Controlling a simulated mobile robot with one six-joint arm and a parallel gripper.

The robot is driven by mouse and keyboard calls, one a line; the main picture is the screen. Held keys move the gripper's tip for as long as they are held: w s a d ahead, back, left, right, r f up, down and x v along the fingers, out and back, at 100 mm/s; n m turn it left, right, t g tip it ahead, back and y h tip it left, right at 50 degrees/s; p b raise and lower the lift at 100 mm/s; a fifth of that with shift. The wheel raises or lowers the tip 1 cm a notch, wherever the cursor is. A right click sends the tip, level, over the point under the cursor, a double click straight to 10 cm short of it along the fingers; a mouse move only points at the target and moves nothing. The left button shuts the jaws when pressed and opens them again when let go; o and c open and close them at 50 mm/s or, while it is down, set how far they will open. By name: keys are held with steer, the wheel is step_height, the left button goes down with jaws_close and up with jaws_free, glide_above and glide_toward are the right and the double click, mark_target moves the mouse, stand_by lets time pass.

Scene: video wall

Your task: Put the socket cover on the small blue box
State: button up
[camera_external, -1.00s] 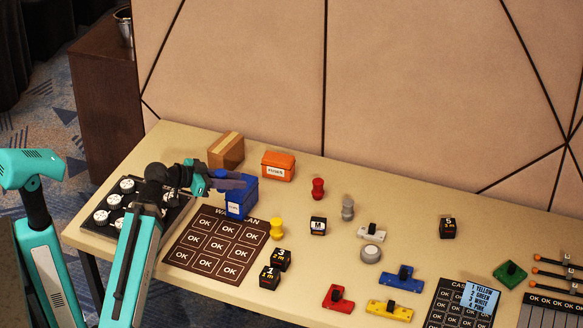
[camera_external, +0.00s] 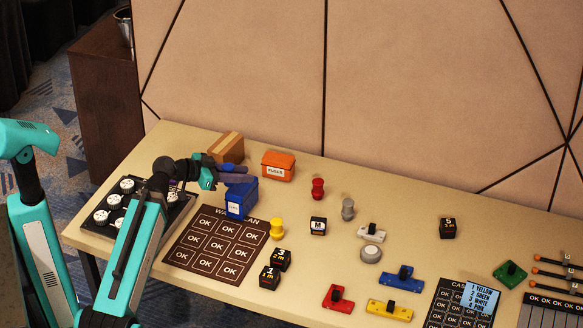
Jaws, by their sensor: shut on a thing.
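The small blue box (camera_external: 236,206) stands upright at the left of the table, with a white label on its front. My gripper (camera_external: 236,174) is just above and behind the box's top, its dark fingers pointing right. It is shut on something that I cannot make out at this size. I cannot tell whether the fingers or the held thing touch the box. I cannot pick out the socket cover with certainty.
A black board with white round pieces (camera_external: 101,217) lies left, partly behind my arm. A cardboard box (camera_external: 227,148) and an orange box (camera_external: 278,167) stand behind. A dark OK panel (camera_external: 215,243) lies in front. Yellow (camera_external: 277,229) and red (camera_external: 318,188) pieces stand right.

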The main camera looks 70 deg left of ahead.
steer(key=p, duration=0.2)
steer(key=shift+w+a+r+p, duration=0.1)
steer(key=shift+w+a+p, duration=0.1)
steer(key=shift+w+p, duration=0.15)
steer(key=w+a+p, duration=0.1)
steer(key=p, duration=0.4)
steer(key=shift+w, duration=0.15)
steer(key=p, duration=0.2)
steer(key=shift+w+a+p, duration=0.25)
steer(key=shift+w+p, duration=0.1)
steer(key=shift+w+a+f, duration=0.25)
steer(key=shift+w+a, duration=0.15)
steer(key=shift+w, duration=0.2)
steer(key=shift+w+a+f, duration=0.2)
steer(key=shift+w+a, duration=0.2)
steer(key=shift+w, duration=0.15)
steer(key=shift+f, duration=0.15)
steer(key=shift+f+p, duration=0.45)
steer(key=shift+f, duration=1.15)
steer(key=shift+f, duration=0.15)
steer(key=o, duration=1)
